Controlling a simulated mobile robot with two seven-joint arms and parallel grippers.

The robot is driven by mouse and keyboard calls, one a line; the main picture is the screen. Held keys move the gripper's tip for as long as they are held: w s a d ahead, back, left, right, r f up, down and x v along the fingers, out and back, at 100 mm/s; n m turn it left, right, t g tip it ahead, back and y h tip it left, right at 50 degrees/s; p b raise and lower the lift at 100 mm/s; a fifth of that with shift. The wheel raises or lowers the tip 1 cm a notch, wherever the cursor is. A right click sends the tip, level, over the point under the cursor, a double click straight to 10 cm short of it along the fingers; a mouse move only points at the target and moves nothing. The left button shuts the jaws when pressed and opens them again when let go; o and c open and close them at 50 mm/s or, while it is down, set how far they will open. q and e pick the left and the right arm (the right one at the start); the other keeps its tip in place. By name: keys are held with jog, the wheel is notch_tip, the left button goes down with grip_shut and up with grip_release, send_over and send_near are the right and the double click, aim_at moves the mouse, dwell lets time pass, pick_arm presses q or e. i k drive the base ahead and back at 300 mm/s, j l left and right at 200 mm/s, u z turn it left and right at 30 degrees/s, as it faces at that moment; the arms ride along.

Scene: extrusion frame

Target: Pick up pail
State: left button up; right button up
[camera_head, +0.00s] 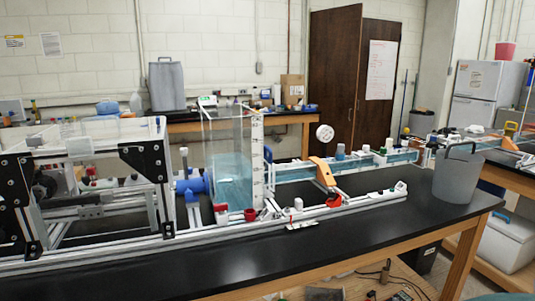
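A grey pail (458,180) stands upright near the right end of the black-topped table (250,258). Its thin dark handle is raised above the rim. Its inside cannot be seen well from here. Neither of my grippers shows in this view.
An aluminium extrusion frame (95,245) with a clear water tank (228,150) and a long channel (290,172) fills the middle and left of the table. The front strip of the table is clear. A white cooler (508,245) is at the lower right.

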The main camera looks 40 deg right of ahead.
aim_at(456, 175)
jog(key=z, duration=2.4)
